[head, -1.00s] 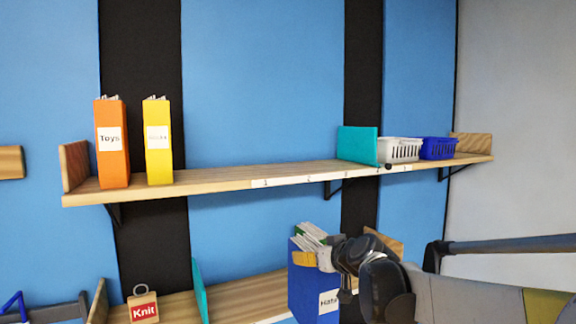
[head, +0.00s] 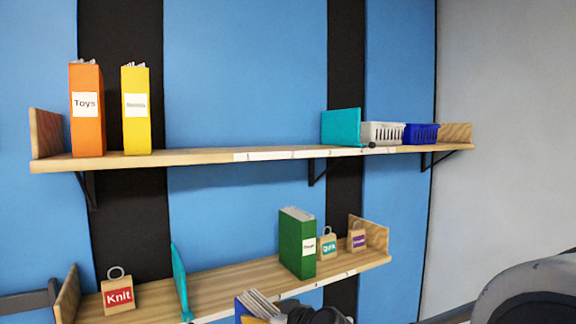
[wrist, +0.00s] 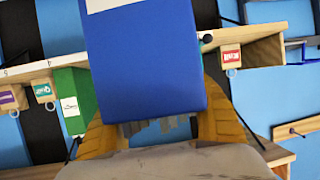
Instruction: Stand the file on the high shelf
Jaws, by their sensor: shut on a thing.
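My gripper (wrist: 160,112) is shut on a blue file (wrist: 145,60), with one orange finger on each side of it in the wrist view. In the head view only the top of the blue file (head: 242,308), with papers in it, shows at the bottom edge, in front of the lower shelf. The high shelf (head: 210,156) is a wooden board on the blue wall. An orange file (head: 87,125) labelled Toys and a yellow file (head: 136,125) stand upright at its left end.
The high shelf is bare between the yellow file and a teal divider (head: 341,125). A white basket (head: 382,133) and a blue basket (head: 421,133) stand right of it. The lower shelf (head: 230,285) holds a green file (head: 297,245), tagged blocks and another teal divider (head: 180,280).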

